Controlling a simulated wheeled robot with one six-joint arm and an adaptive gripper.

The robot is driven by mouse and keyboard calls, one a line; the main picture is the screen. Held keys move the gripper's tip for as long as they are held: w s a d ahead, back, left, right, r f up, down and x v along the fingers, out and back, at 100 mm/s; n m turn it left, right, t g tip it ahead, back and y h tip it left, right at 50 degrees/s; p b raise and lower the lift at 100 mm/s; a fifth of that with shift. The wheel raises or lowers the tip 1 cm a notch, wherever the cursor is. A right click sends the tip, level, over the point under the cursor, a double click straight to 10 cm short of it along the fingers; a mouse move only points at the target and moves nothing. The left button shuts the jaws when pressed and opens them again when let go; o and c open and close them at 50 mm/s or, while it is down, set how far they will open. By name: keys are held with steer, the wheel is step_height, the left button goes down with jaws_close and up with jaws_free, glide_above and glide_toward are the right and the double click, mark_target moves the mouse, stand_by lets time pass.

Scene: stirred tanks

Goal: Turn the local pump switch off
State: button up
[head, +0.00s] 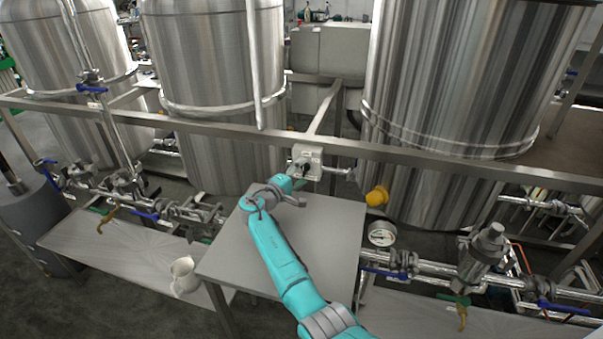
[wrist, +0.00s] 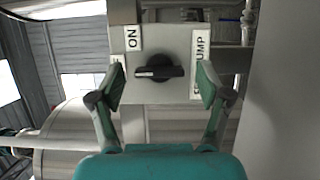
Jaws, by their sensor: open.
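The pump switch is a light grey box (head: 307,153) on the frame rail between the tanks. In the wrist view its black knob (wrist: 159,72) lies crosswise, with a pale mark at its left end. An ON label (wrist: 132,38) sits above and left of the knob, its text sideways. A label ending in PUMP (wrist: 202,50) runs down the right side, partly hidden by a finger. My gripper (wrist: 160,84) is open, one finger on each side of the knob, with gaps to both knob ends. In the head view my gripper (head: 297,172) is at the box, its fingers hard to make out.
Steel tanks (head: 215,60) stand behind the rail (head: 440,162). A grey table (head: 325,225) lies under my arm. A yellow knob (head: 377,196), gauge (head: 381,233) and piping are to the right.

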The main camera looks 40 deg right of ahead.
steer(key=v, duration=1.1)
steer(key=shift+s+a, duration=0.2)
steer(key=shift+a, duration=0.1)
steer(key=shift+f, duration=0.1)
